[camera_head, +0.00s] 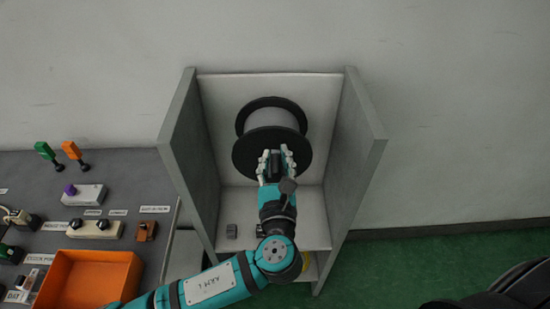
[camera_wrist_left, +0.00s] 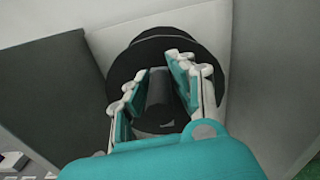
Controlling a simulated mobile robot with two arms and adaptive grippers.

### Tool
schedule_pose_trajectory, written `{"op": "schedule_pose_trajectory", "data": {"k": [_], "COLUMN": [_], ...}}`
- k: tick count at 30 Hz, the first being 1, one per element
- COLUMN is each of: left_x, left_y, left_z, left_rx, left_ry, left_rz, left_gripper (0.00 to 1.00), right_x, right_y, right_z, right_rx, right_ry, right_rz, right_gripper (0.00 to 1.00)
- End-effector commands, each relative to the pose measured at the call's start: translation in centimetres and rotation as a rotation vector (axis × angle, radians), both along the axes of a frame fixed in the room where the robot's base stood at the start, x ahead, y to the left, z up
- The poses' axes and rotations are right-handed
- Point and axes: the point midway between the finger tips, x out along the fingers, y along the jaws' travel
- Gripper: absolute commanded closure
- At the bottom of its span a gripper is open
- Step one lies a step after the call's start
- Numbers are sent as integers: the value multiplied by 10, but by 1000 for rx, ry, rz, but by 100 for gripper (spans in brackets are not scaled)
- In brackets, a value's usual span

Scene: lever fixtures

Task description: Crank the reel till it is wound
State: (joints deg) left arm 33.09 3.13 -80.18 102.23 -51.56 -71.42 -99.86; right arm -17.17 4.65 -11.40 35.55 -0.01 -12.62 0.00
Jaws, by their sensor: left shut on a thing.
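The reel (camera_head: 272,116) is a black-flanged spool with a pale grey drum, set at the back of an open grey cabinet. My left gripper (camera_head: 276,158) is at the lower front of the reel, shut on its dark crank handle (camera_head: 278,168). In the left wrist view the handle (camera_wrist_left: 159,98) stands between the two fingers of the gripper (camera_wrist_left: 158,82), with the reel's black flange (camera_wrist_left: 150,55) behind. The fingers hide part of the handle and lower flange. My right gripper is not in view.
The cabinet's left wall (camera_head: 190,150) and right wall (camera_head: 358,150) flank the arm closely. A grey bench at left holds an orange tray (camera_head: 88,281), switches and two small levers.

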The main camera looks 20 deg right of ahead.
Motion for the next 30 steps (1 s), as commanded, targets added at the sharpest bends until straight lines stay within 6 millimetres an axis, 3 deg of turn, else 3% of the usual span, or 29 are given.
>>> {"op": "schedule_pose_trajectory", "data": {"k": [14,30], "left_x": [-4,-11], "left_y": [-7,-29], "left_z": [0,-8], "left_rx": [64,407], "left_ry": [-12,-108], "left_rz": [-8,-11], "left_gripper": [100,100], "right_x": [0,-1], "right_y": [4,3], "right_z": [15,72], "right_rx": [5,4], "right_ry": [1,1], "right_rz": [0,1], "right_gripper": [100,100]}}
